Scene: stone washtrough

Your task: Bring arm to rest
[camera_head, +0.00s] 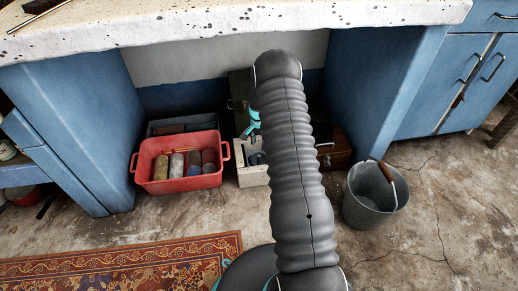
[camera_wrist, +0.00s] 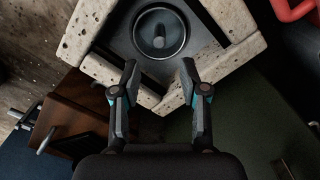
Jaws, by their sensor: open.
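My gripper (camera_wrist: 158,75) is in the wrist view, with its two fingers apart and nothing between them. Beyond the fingertips is a pale, pitted stone-like block (camera_wrist: 88,30) with a dark recess, and a round dark metal piece (camera_wrist: 160,33) sits in that recess. In the head view my arm reaches forward and down under the speckled counter (camera_head: 240,22). It hides most of the gripper; only a bit of teal shows at the left of the arm.
A red tub (camera_head: 180,178) with several cylinders stands left of my arm. A wooden box (camera_head: 335,147) and a grey bucket (camera_head: 374,196) stand to the right. Blue cabinet panels (camera_head: 385,85) flank the recess. A patterned rug (camera_head: 120,265) lies at front left.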

